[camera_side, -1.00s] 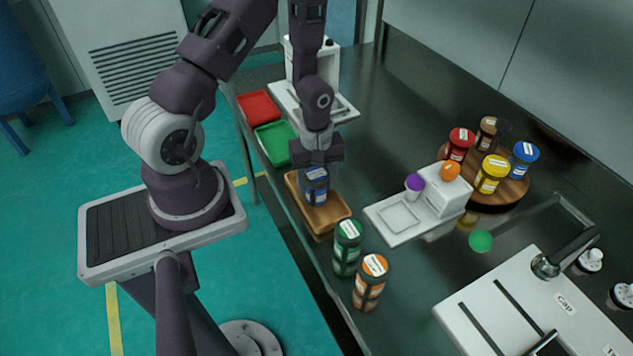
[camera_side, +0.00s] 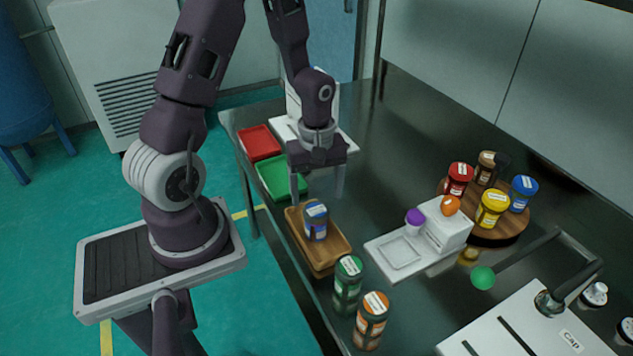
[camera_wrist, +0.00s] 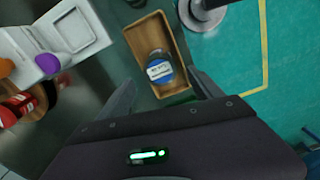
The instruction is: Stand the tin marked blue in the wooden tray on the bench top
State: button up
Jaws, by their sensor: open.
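A tin with a blue lid and pale label (camera_side: 315,222) stands upright in the wooden tray (camera_side: 335,248) on the bench top. In the wrist view the tin (camera_wrist: 159,69) is inside the tray (camera_wrist: 150,33), towards the end near my gripper. My gripper (camera_side: 317,192) is open and empty, above the tin and clear of it. In the wrist view its fingers (camera_wrist: 160,97) are spread on either side of the tin's near end. Another blue-lidded tin (camera_side: 522,192) stands on the round wooden stand (camera_side: 497,232).
Green-lidded (camera_side: 347,285) and orange-lidded (camera_side: 370,320) tins stand close to the tray's near end. A white device (camera_side: 400,253) is to its right. Green (camera_side: 280,177) and red (camera_side: 260,142) trays lie behind. The bench middle is mostly clear.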

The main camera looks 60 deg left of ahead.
jog(key=s+d+r+m+t+y, duration=0.1)
jog(key=d+r+m, duration=0.25)
jog(key=r, duration=0.45)
jog(key=s+d+r+m+t, duration=0.15)
jog(key=r+m, duration=0.25)
jog(key=r, duration=0.4)
jog(key=s+d+r+m+t+h, duration=0.1)
jog(key=s+d+r+m+t, duration=0.2)
jog(key=s+d+r+m, duration=0.3)
jog(key=s+r+m, duration=0.2)
jog(key=s, duration=0.1)
jog(key=shift+s+d, duration=0.2)
jog(key=shift+d, duration=0.1)
jog(key=shift+r, duration=0.15)
